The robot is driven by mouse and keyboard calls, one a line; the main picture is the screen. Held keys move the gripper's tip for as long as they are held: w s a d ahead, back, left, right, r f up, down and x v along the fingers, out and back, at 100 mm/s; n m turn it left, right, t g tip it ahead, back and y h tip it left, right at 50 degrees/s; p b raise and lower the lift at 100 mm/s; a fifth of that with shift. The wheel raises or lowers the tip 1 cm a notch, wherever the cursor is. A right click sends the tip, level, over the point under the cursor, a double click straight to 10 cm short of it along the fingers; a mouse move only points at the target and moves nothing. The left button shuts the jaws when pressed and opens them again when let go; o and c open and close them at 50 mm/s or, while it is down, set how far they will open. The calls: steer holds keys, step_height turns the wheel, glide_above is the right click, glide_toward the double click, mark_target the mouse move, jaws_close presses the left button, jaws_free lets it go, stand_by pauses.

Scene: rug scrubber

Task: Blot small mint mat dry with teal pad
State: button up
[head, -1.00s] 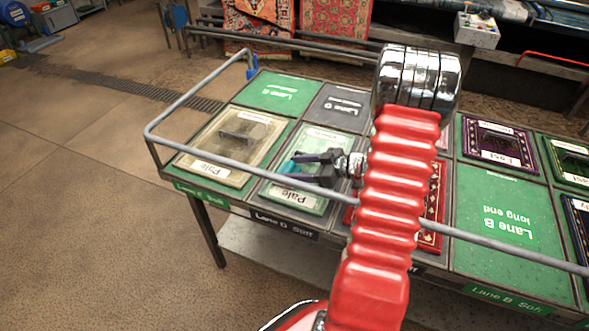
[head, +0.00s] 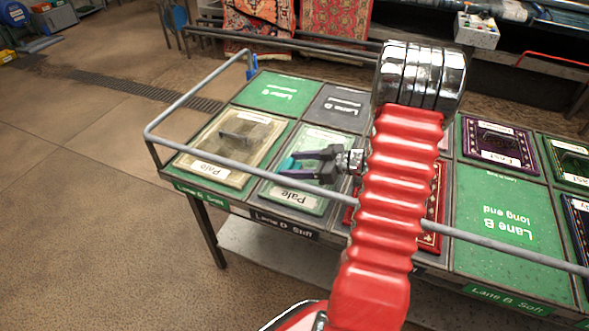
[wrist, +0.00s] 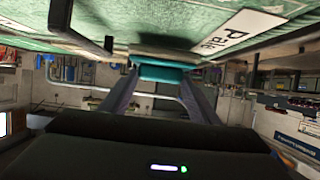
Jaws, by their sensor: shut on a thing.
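The small mint mat (head: 318,146) lies on the grey lane D section of the table, with a white label reading "Pale" at its near end. My gripper (head: 290,168) reaches over it from the right, fingers pointing left. It is shut on the teal pad (head: 287,165), low over the mat's left middle. In the wrist view the teal pad (wrist: 163,73) sits between the fingertips, close against the mint mat (wrist: 170,22). I cannot tell for certain whether the pad touches the mat. My gripper hides part of the mat.
A beige mat (head: 225,150) with a handled tool (head: 245,132) on it lies to the left. A grey rail (head: 300,182) runs along the table's front. A red patterned mat (head: 432,205) is partly behind my arm. A bare green section (head: 505,215) is at right.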

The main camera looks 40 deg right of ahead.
steer(key=shift+r, duration=1.4)
